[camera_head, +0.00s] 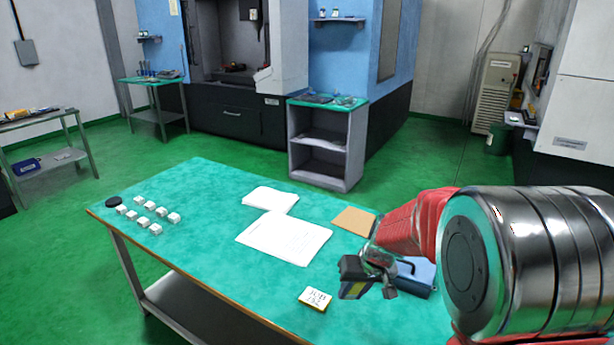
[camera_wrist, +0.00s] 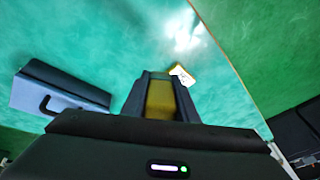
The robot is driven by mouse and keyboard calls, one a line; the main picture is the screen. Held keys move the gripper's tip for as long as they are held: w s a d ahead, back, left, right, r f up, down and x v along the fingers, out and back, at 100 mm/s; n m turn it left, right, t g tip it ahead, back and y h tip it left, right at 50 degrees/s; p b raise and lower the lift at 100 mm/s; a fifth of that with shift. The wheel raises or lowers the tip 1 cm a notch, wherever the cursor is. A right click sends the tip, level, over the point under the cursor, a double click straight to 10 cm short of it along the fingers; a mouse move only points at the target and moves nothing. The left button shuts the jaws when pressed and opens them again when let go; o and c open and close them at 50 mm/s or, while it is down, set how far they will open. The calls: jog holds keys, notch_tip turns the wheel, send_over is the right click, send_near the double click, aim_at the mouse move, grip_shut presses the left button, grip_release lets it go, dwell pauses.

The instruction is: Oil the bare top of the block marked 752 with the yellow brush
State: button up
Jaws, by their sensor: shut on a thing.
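My gripper (camera_head: 356,282) hangs over the near right part of the green table, between a yellow-edged card and a blue-grey box. In the wrist view my gripper (camera_wrist: 160,82) is shut on a yellow thing (camera_wrist: 160,100), which looks like the yellow brush. Its bristles cannot be made out.
The yellow-edged card (camera_head: 315,299) has handwriting I cannot read surely. The blue-grey box (camera_head: 418,277) has a dark handle. White papers (camera_head: 284,238), a brown pad (camera_head: 354,220) and a black round thing (camera_head: 113,202) lie on the table (camera_head: 205,270). Its left middle is clear.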

jog(key=s+d+f+h, duration=0.1)
jog(key=s+d+h, duration=0.1)
jog(key=d, duration=3.5)
jog(key=shift+s+f+t, duration=0.15)
jog(key=shift+s+t, duration=0.15)
jog(key=shift+s, duration=0.4)
jog(key=shift+d, duration=0.1)
jog(key=shift+f, duration=0.1)
jog(key=shift+f, duration=2.9)
jog(key=shift+f, duration=0.35)
